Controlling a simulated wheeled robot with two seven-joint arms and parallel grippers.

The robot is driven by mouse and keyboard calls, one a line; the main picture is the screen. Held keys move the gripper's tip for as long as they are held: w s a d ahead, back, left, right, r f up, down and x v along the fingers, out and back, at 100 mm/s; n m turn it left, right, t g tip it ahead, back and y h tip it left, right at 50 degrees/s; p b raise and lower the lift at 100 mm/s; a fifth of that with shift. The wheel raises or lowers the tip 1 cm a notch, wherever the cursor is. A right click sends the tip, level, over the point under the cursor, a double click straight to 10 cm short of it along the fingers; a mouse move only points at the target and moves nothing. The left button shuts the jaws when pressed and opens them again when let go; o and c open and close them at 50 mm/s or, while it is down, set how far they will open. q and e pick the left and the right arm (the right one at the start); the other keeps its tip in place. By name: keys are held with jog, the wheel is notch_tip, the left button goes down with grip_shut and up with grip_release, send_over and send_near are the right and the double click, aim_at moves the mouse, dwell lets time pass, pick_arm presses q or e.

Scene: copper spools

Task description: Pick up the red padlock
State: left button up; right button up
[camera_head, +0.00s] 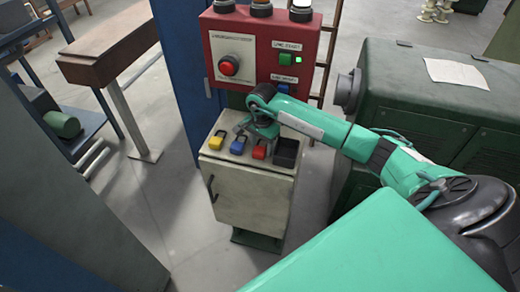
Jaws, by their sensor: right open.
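The red padlock (259,150) lies on top of a small pale cabinet (245,190), between a blue padlock (238,146) and a black open box (286,153). A yellow padlock (217,140) lies at the left end of the row. My right arm reaches in from the right, and my right gripper (246,131) is above the cabinet top, just behind and over the blue and red padlocks. It is open, and I see nothing held in it. Whether its fingers touch a padlock is too small to tell. My left gripper is not in view.
A red control panel (280,70) with buttons and lamps stands right behind the cabinet. A green machine housing (430,100) with a paper on it is at the right. A blue post (185,60) rises at the left. The floor left of the cabinet is clear.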

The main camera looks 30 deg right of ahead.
jog(key=c, duration=0.8)
jog(key=shift+c, duration=0.2)
